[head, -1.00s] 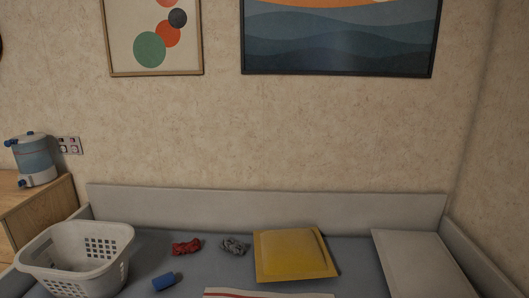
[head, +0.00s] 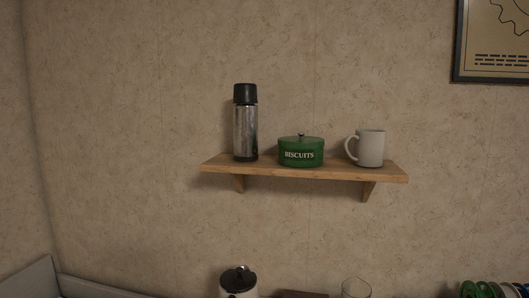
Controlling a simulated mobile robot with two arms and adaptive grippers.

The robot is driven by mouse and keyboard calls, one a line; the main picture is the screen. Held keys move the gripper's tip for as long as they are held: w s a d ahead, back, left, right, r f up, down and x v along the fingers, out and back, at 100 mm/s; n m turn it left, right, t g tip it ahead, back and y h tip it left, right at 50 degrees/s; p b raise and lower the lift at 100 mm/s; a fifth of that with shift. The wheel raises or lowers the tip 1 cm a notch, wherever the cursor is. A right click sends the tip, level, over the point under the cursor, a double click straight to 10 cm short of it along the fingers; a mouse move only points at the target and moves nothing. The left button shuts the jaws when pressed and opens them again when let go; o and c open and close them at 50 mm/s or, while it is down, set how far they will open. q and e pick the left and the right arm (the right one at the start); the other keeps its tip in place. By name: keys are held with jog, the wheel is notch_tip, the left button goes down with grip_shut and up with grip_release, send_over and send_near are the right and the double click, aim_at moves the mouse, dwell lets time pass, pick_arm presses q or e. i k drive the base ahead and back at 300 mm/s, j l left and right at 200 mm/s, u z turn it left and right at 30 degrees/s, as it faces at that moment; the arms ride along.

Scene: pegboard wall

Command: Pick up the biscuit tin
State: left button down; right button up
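The biscuit tin (head: 300,153) is a round green tin with a lid, a small knob on top and "BISCUITS" in white letters. It stands upright near the middle of a wooden wall shelf (head: 330,174) in the head view. Neither of my grippers shows in this view.
A steel flask with a black cap (head: 245,128) stands left of the tin, and a white mug (head: 369,149) stands right of it, with small gaps between. Below are a black-lidded container (head: 238,281), a glass (head: 356,288) and green round items (head: 480,289). A framed picture (head: 492,45) hangs upper right.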

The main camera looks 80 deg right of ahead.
aim_at(289, 157)
jog(key=z, duration=2.75)
